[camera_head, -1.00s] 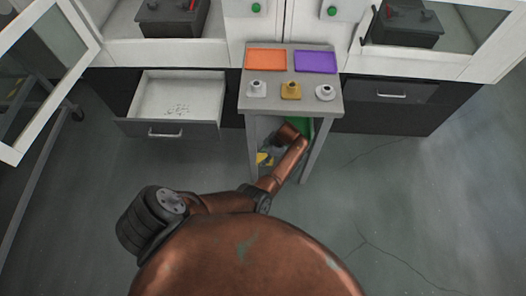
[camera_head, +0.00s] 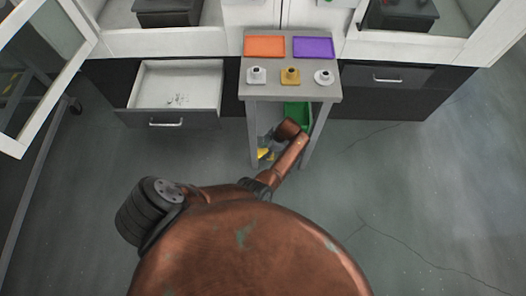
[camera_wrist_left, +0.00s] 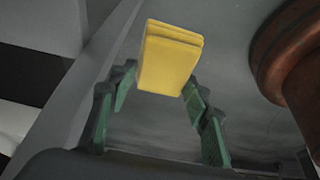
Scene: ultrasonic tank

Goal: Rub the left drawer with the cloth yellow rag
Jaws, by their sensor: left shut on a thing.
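The folded yellow rag (camera_wrist_left: 170,58) is held by my left gripper (camera_wrist_left: 155,82), between its green-padded fingers. In the head view the rag (camera_head: 265,154) shows small and partly hidden near the left front leg of the small grey table, with my left gripper (camera_head: 264,143) around it, also partly hidden. The left drawer (camera_head: 178,88) is pulled open in the dark lower cabinet, left of the table. It has a pale inside with a few small greyish marks on its floor. The gripper and rag are apart from it, to its right. My right gripper is in neither view.
The grey table (camera_head: 262,91) carries an orange tray (camera_head: 264,46), a purple tray (camera_head: 313,47) and three small fittings. A green bin (camera_head: 298,114) shows beneath it. The right drawer (camera_head: 388,78) is shut. An open glass door (camera_head: 38,70) stands at far left. Floor below the left drawer is clear.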

